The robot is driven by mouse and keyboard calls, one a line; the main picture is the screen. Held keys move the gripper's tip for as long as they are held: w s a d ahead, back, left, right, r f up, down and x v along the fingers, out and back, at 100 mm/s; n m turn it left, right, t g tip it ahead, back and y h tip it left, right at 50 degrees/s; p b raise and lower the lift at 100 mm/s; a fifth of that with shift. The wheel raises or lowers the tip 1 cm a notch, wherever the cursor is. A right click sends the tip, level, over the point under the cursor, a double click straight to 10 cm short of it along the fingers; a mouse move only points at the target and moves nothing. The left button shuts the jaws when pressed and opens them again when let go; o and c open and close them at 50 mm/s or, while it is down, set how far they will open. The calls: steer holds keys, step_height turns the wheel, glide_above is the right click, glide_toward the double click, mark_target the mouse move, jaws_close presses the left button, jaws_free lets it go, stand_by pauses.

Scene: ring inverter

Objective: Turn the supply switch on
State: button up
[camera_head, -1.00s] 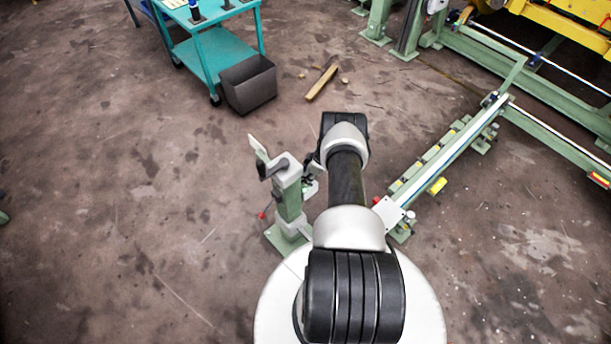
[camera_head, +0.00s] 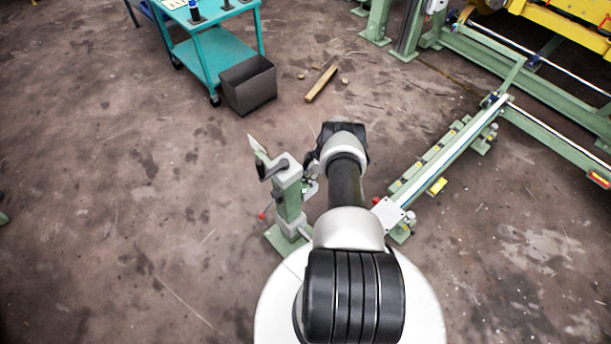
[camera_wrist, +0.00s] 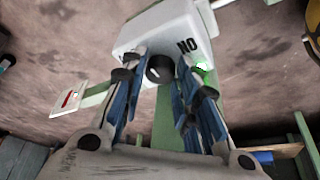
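The supply switch is a round black knob (camera_wrist: 160,69) on a white box (camera_wrist: 160,28) in the wrist view. The box face carries dark letters reading as an upside-down "ON", and a green light (camera_wrist: 203,67) glows beside the right finger. My gripper (camera_wrist: 161,56) is open, its blue-sided fingers on either side of the knob. Whether either finger touches the knob cannot be told. In the head view, a pale green post (camera_head: 289,195) stands left of my arm; my fingers and the knob are not clear there.
A green rail (camera_head: 445,155) runs up and right of my arm. A teal cart (camera_head: 220,55) and a dark bin (camera_head: 249,84) stand at the back left, with a wooden bar (camera_head: 321,84) on the floor. The left floor is clear.

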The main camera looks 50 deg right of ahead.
steer(key=o, duration=0.3)
steer(key=shift+o, duration=0.2)
steer(key=v, duration=1.2)
stand_by(0.3)
